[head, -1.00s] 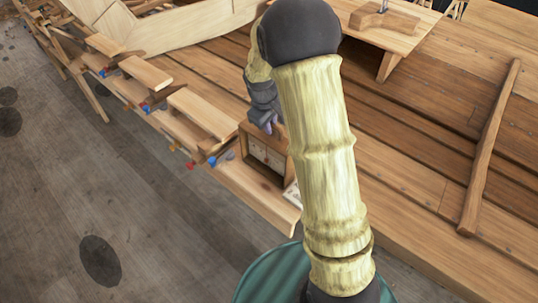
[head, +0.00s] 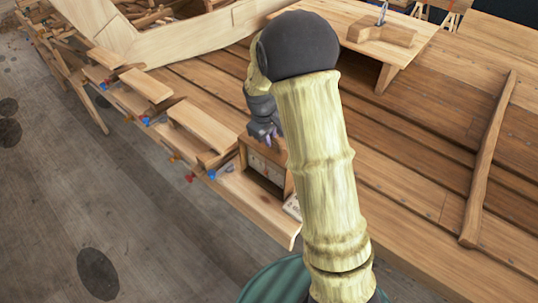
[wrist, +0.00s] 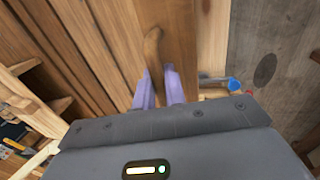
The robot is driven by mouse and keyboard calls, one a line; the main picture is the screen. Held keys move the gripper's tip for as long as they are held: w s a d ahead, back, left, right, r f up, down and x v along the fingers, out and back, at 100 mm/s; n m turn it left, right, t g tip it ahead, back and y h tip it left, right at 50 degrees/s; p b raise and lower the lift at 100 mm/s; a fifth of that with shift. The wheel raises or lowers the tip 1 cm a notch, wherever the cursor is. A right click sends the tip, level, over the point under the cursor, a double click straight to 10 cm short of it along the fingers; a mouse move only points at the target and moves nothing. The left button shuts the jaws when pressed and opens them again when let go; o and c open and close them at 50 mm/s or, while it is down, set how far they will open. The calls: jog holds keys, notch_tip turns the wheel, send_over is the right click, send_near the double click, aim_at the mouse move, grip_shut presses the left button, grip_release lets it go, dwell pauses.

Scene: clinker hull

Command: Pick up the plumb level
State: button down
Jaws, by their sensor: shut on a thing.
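The plumb level (head: 262,167) appears to be the upright wooden case with a pale front panel, at the hull's near edge in the head view. My gripper (head: 266,134) is at its top, partly hidden by my arm. In the wrist view, my gripper (wrist: 159,82) has its purple fingers shut on the curved brown handle of the plumb level (wrist: 178,35). I cannot tell whether the case is clear of the planks.
Wooden blocks (head: 202,127) and clamps with blue and red ends line the edge to the left. A small wooden table (head: 400,48) with a block stands behind right. A loose batten (head: 489,160) lies on the right planks. A green drum (head: 275,285) stands in front.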

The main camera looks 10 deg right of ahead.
jog(key=shift+r, duration=0.1)
jog(key=shift+w+r, duration=0.1)
jog(key=shift+r, duration=0.15)
notch_tip(320, 180, up, 9)
jog(key=b, duration=0.3)
jog(key=shift+r+b, duration=0.15)
jog(key=shift+b, duration=0.15)
